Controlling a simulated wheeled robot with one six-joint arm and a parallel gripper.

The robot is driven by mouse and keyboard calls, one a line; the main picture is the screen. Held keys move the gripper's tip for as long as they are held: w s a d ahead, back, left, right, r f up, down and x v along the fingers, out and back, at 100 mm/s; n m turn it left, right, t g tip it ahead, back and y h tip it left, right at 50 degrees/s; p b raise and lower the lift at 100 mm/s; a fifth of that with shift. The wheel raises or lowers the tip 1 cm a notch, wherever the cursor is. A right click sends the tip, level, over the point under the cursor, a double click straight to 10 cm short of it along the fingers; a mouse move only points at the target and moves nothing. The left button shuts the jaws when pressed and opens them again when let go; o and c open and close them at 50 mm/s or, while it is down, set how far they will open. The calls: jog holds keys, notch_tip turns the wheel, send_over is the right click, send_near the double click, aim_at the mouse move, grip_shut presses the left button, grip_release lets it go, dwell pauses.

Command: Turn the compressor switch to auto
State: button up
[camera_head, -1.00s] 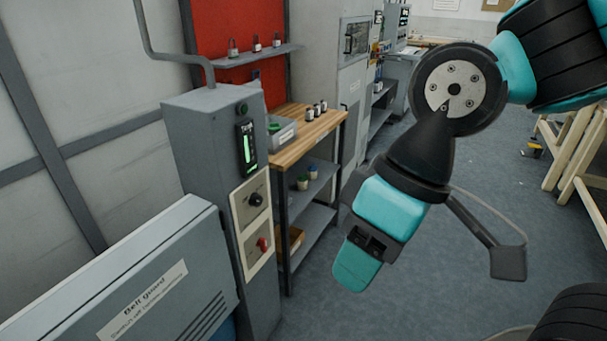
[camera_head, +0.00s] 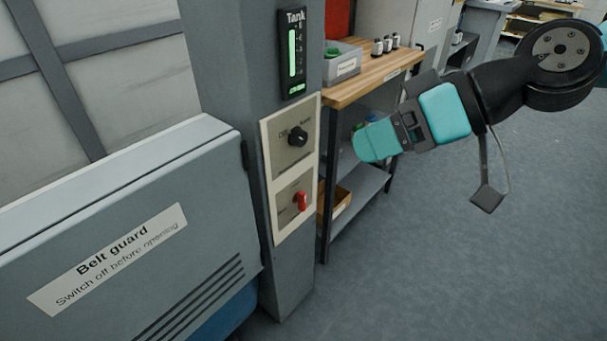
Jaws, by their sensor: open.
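The compressor's grey control column (camera_head: 232,75) stands left of centre. Its cream panel (camera_head: 278,165) carries a black rotary knob (camera_head: 297,137) at the top and a red switch handle (camera_head: 300,201) below. Lettering shows around both, but most is too small to read. The red handle stands roughly upright. My gripper (camera_head: 368,142), with teal finger and dark body, is right of the panel, apart from it, pointing left towards it. The gap between the fingers is hard to see from this side. It holds nothing that I can see.
A grey belt guard (camera_head: 215,222) juts out at the lower left, beside the column. A lit green tank gauge (camera_head: 292,52) is above the panel. A wooden-topped bench (camera_head: 372,82) with a grey bin (camera_head: 342,66) stands behind. The floor (camera_head: 430,265) at right is clear.

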jog(key=w+f+t+y+b, duration=0.3)
jog(key=w+f+b, duration=0.5)
jog(key=f+b, duration=0.25)
jog(key=m+t+y+b, duration=0.1)
jog(key=t+y+b, duration=0.1)
jog(key=t+b, duration=0.45)
send_near(304, 139)
jog(key=shift+g, duration=0.95)
jog(key=x, duration=0.6)
jog(key=r+p+x, duration=0.1)
jog(key=x, duration=0.3)
jog(key=shift+w+d, duration=0.2)
jog(key=shift+w, duration=0.05)
jog(key=c, duration=0.9)
